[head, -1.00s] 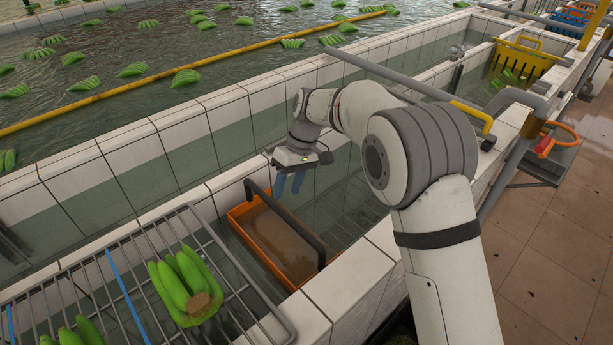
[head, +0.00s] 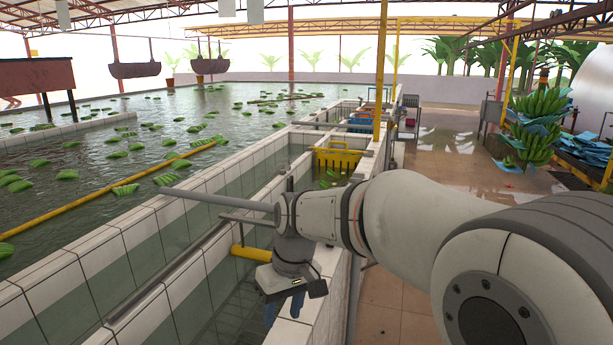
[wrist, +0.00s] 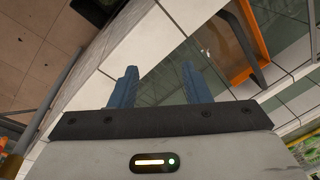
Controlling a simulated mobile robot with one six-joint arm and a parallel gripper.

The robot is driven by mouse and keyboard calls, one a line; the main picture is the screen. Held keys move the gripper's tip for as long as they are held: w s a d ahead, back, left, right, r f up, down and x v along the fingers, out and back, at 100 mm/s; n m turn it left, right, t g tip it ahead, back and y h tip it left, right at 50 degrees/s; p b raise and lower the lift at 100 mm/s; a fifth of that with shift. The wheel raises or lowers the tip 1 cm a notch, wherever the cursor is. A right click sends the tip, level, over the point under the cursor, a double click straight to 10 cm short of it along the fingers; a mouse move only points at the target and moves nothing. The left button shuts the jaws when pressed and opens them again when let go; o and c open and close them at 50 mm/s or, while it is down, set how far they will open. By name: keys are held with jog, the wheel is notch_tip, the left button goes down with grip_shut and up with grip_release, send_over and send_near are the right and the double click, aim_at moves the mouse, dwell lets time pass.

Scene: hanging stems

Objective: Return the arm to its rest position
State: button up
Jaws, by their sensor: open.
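My gripper (head: 283,308) hangs from my white arm over the tiled edge of the trough in the head view, its blue fingers pointing down. In the wrist view the two blue fingers (wrist: 158,88) stand apart with nothing between them, so it is open and empty. Beyond them lie the white tiled ledge (wrist: 150,40) and the trough water. Part of the orange tray (wrist: 250,62) shows at the upper right of the wrist view, apart from the fingers.
A yellow crate (head: 338,158) sits farther along the trough. A grey pipe (head: 218,199) and a yellow pipe (head: 251,253) are close to my wrist. Banana bunches (head: 538,125) hang at the right. The tiled floor (head: 430,180) between is mostly clear.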

jog(key=s+d+m+t+h, duration=0.1)
jog(key=s+d+m, duration=0.2)
jog(key=s+d, duration=0.4)
jog(key=s+d+f+m+t, duration=0.1)
jog(key=s+d+m+t, duration=0.1)
jog(key=s+d, duration=0.5)
jog(key=d+m, duration=0.1)
jog(key=d, duration=0.4)
jog(key=shift+s+d+f+m+h, duration=0.2)
jog(key=shift+s+d+m+h, duration=0.1)
jog(key=shift+m+h, duration=0.1)
